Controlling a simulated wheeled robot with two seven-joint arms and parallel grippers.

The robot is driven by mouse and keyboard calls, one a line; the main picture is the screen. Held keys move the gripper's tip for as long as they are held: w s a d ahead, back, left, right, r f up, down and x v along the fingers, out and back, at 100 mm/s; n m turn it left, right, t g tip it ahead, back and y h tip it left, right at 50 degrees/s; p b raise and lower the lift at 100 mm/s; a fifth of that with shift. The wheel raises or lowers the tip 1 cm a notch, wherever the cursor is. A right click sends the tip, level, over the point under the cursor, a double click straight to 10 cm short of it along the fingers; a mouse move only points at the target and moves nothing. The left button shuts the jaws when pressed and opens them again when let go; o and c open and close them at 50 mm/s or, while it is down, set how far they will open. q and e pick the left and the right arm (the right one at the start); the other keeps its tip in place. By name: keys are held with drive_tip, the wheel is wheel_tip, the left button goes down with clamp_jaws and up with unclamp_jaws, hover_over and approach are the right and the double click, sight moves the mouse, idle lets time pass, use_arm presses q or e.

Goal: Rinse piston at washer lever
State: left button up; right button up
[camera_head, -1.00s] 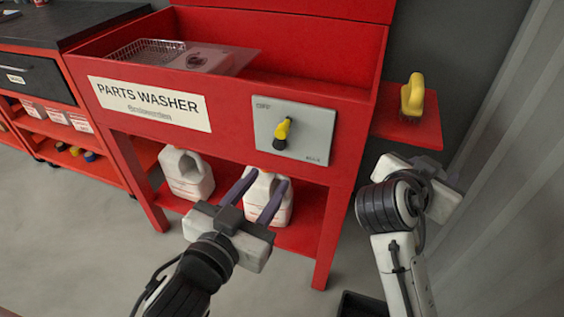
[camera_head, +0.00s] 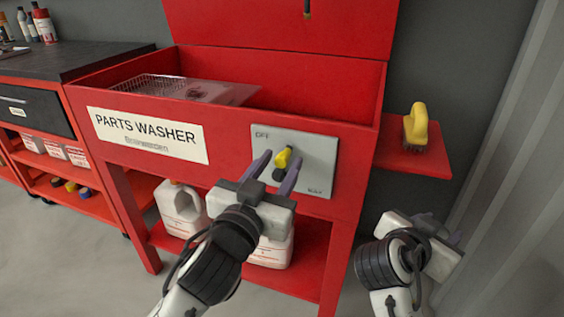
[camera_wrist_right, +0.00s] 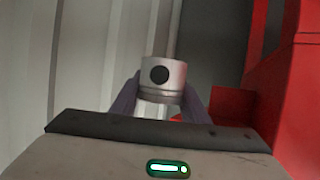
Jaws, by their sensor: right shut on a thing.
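The red parts washer (camera_head: 225,110) has a grey switch plate (camera_head: 318,150) on its front with a yellow-tipped lever (camera_head: 284,158). The lever points up and slightly right, with OFF printed at the plate's upper left. My left gripper (camera_head: 276,172) is open, its two dark fingers on either side of the lever in the picture. Whether they touch it cannot be told. My right gripper (camera_head: 441,228) is off the washer's right side. In the right wrist view the piston (camera_wrist_right: 162,73), silver with a dark round hole, is held upright between its fingers. The piston is hidden in the head view.
A wire basket (camera_head: 150,84) sits in the washer basin. A yellow-handled brush (camera_head: 416,125) stands on the red side shelf (camera_head: 395,158). White jugs (camera_head: 178,205) stand on the lower shelf. A ribbed grey wall (camera_head: 515,170) is close on the right.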

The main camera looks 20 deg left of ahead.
use_arm(q)
drive_tip(key=shift+w, duration=0.85)
drive_tip(key=shift+c, duration=0.5)
clamp_jaws()
drive_tip(key=n+p, duration=0.1)
drive_tip(key=a+n+p, duration=0.1)
drive_tip(key=shift+a+r+n, duration=0.25)
drive_tip(key=shift+r+n, duration=0.05)
drive_tip(key=shift+r, duration=0.05)
drive_tip(key=shift+a+f+n+p, duration=0.1)
drive_tip(key=shift+a+n+p, duration=0.2)
drive_tip(key=shift+n+p, duration=0.2)
drive_tip(key=shift+o, duration=0.5)
unclamp_jaws()
